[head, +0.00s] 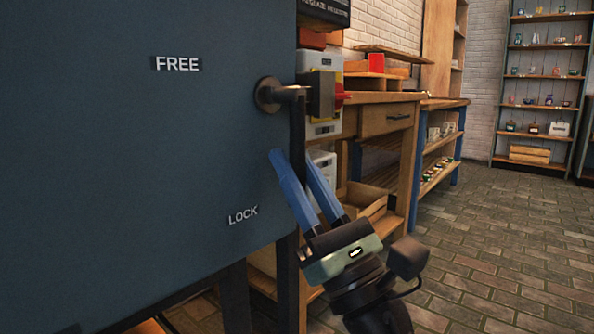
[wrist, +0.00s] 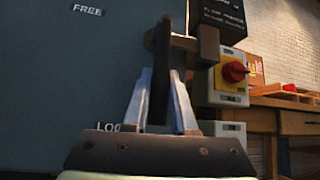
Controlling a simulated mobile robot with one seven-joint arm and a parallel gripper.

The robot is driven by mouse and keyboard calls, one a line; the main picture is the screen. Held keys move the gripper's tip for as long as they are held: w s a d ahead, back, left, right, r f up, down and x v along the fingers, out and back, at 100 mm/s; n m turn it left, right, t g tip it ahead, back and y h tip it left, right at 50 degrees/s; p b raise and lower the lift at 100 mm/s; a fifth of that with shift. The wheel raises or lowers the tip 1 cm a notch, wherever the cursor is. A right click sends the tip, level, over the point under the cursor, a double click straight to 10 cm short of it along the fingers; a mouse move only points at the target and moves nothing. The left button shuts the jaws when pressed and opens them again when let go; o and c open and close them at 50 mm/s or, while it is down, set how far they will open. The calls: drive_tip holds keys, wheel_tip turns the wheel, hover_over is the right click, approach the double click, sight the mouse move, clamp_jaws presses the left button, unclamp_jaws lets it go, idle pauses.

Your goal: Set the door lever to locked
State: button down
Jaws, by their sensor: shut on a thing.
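The kiln-like cabinet's blue-grey door (head: 130,150) fills the left of the head view, with a FREE label (head: 177,63) higher up and a LOCK label (head: 243,215) lower down. The dark door lever (head: 297,125) hangs down from a round pivot (head: 268,95) at the door's right edge. My gripper (head: 294,156) reaches up from below, its two blue fingers on either side of the lever's lower part. The wrist view shows the lever (wrist: 161,60) upright between the fingertips (wrist: 160,75). The fingers partly hide its lower end.
A control box with a red knob on yellow (wrist: 235,72) stands just right of the lever. A wooden workbench (head: 385,97) with a drawer lies beyond it. Shelves (head: 545,60) stand at the back. The brick floor (head: 500,230) at right is clear.

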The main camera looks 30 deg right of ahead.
drive_tip(key=c, duration=0.7)
unclamp_jaws()
drive_tip(key=shift+c, duration=0.2)
drive_tip(key=p+v, duration=0.2)
drive_tip(key=v, duration=1.1)
